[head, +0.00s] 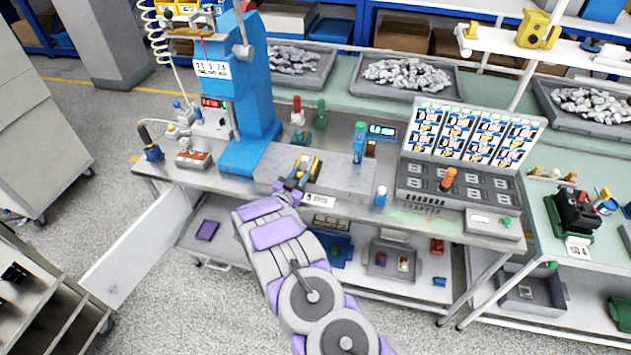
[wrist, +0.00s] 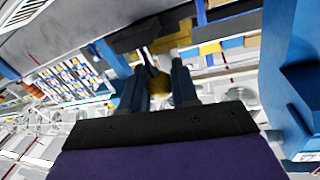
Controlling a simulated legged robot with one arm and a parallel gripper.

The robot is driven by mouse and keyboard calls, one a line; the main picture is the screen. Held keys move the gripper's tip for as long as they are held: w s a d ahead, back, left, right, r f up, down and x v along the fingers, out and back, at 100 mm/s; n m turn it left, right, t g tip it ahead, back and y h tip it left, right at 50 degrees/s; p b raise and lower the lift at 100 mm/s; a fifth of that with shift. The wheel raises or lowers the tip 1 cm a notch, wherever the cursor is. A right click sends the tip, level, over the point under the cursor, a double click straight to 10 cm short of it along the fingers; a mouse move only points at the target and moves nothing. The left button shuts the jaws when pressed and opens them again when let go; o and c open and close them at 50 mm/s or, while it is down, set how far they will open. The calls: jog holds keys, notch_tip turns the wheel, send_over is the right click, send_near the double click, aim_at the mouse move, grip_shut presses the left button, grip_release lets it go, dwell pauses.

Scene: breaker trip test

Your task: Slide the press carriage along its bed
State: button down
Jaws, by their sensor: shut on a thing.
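The blue press (head: 250,95) stands at the back left of the bench, its foot against a low flat grey bed (head: 345,175). A black and yellow piece (head: 314,168), which looks like the press carriage or its handle, sits at the left part of this bed. My gripper (head: 296,184) reaches it from the front edge of the bench. In the wrist view my gripper (wrist: 158,66) has its two fingers around a yellowish part (wrist: 158,83) and is shut on it. The fingers hide much of the part, so its full shape cannot be told.
Further right is a breaker panel (head: 455,185) with an orange knob. Red and green items (head: 297,110) stand behind. A small numbered label is on the bench's front edge.

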jog(key=shift+w+a+b, duration=0.1)
jog(key=shift+w+a, duration=0.15)
jog(key=shift+a, duration=0.5)
jog(key=shift+w+a+b, duration=0.1)
jog(key=shift+w+a, duration=0.2)
jog(key=shift+a, duration=0.45)
jog(key=shift+w+a+b, duration=0.1)
jog(key=shift+w+a, duration=0.15)
jog(key=shift+a, duration=0.5)
jog(key=c, duration=1.3)
grip_release()
jog(key=o, duration=0.4)
jog(key=shift+a, duration=0.25)
jog(key=shift+s, duration=0.1)
jog(key=p+v, duration=0.1)
jog(key=v, duration=1.6)
jog(key=shift+a, duration=0.15)
